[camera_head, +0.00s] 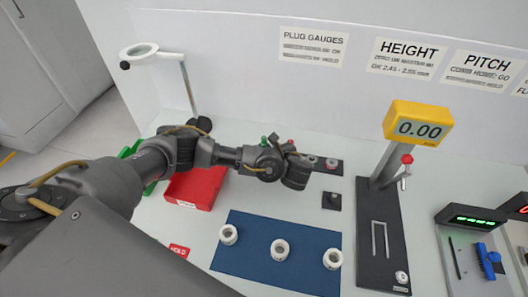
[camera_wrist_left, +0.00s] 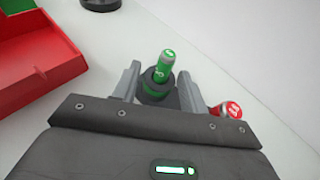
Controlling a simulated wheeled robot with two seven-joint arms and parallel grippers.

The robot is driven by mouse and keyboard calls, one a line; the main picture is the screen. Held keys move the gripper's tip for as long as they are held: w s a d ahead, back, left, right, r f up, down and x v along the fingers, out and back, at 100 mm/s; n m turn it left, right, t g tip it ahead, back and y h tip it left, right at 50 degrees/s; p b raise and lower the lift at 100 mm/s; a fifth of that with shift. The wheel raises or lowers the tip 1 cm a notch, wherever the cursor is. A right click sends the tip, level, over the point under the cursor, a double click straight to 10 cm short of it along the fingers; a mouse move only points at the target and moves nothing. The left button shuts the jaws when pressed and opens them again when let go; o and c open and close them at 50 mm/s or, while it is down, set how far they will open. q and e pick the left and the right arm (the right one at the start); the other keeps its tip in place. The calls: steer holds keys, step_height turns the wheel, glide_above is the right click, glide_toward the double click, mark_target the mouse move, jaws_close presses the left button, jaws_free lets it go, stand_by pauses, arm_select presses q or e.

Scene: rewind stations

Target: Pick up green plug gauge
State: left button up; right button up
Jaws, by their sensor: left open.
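The green plug gauge (camera_wrist_left: 164,65) stands in a dark holder, its green end pointing up, in the left wrist view. In the head view only its green top (camera_head: 273,138) shows past my wrist. My left gripper (camera_wrist_left: 158,72) is open, with one finger on each side of the green gauge; I cannot tell whether either finger touches it. In the head view my left gripper (camera_head: 288,160) reaches over the back of the bench, its fingers mostly hidden. A red-ended gauge (camera_wrist_left: 228,110) is just right of the right finger. My right gripper is not in view.
A red bin (camera_head: 195,188) lies left of the gripper. A blue mat (camera_head: 255,255) with white ring parts is in front. The height gauge (camera_head: 418,122) stands to the right. A magnifier lamp (camera_head: 140,50) is at the back left.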

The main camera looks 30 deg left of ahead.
mark_target(265, 144)
arm_select(q)
steer(key=shift+w+a, duration=0.25)
steer(key=shift+w, duration=0.05)
steer(key=p+x, duration=0.1)
steer(key=x, duration=0.2)
steer(key=shift+w+a+f+p, duration=0.15)
steer(key=shift+w+p, duration=0.1)
steer(key=shift+p, duration=0.05)
steer(key=shift+w+a+f, duration=0.35)
steer(key=shift+a, duration=0.05)
jaws_close()
